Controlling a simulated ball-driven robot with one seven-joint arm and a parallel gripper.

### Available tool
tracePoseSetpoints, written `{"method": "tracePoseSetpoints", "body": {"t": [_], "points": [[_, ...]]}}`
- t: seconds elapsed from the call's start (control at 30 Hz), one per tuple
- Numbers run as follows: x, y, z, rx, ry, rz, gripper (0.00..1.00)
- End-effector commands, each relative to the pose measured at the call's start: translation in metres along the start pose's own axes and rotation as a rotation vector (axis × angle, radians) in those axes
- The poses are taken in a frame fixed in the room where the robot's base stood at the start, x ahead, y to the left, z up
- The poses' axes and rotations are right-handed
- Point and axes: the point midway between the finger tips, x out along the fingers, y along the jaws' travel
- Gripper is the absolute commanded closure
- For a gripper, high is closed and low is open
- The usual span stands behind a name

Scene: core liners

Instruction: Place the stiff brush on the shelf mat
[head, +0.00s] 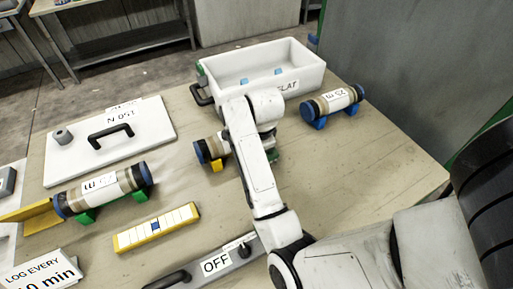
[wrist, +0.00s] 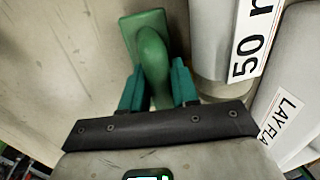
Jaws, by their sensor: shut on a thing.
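My gripper (wrist: 158,88) is shut on a green handle in the wrist view. I take this to be the stiff brush (wrist: 152,45); its bristles do not show. The handle runs up between the two green fingers to a wider green block. In the head view my arm hides most of the gripper and brush; a little green (head: 274,156) shows beside the wrist, and I cannot tell which part it is. I cannot make out the shelf mat in either view.
A white tray (head: 310,78) marked LAY FLAT stands behind my wrist. Core liners lie on cradles at right (head: 334,100), behind my arm (head: 208,150) and at left (head: 102,190). A white lid (head: 80,150), yellow scale bar (head: 156,228) and OFF switch box (head: 232,258) occupy the table's left and front.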

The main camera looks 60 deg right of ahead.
Motion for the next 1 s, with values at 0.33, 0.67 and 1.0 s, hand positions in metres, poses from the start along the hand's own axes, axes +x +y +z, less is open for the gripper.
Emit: {"method": "tracePoseSetpoints", "body": {"t": [0.33,0.67,1.0], "points": [[0.003,0.001,0.0,0.0,0.0,0.0,0.58],[0.003,0.001,0.0,0.0,0.0,0.0,0.45],[-0.03,-0.001,0.0,0.002,-0.002,-0.007,0.45]]}}
